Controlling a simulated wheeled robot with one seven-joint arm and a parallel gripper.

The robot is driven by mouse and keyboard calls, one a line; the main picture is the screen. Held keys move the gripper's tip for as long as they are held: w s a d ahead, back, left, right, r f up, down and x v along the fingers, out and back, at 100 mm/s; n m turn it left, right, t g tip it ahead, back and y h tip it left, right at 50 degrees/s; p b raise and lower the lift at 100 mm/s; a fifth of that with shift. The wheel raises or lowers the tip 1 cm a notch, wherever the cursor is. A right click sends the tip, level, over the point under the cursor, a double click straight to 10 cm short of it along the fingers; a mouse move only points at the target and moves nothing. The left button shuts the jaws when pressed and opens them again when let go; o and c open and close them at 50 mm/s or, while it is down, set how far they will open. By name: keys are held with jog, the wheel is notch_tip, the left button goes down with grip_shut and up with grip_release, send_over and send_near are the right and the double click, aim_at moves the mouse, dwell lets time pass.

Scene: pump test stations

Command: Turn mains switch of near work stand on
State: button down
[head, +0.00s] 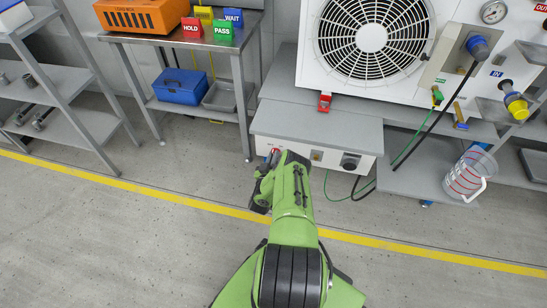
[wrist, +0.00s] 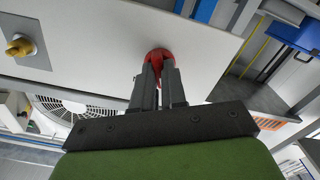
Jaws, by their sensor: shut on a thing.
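The near work stand (head: 318,120) has a grey top and a white front panel (head: 330,158). Its red mains switch (head: 275,151) is at the left end of that panel, mostly covered by my arm in the head view. In the wrist view the red switch knob (wrist: 158,56) sits between my fingertips. My gripper (wrist: 157,72) is shut on it, against the panel. I cannot tell from these frames which position the switch is in.
A yellow knob on a grey plate (wrist: 22,47) and a black dial (head: 350,162) are also on the panel. A side table (head: 195,38) is left, a clear jug (head: 468,175) right. The floor in front is clear.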

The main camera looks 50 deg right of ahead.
jog(key=m+p, duration=0.1)
jog(key=m, duration=0.9)
jog(key=shift+s+m, duration=0.1)
jog(key=shift+m, duration=0.6)
jog(key=c, duration=1.2)
grip_release()
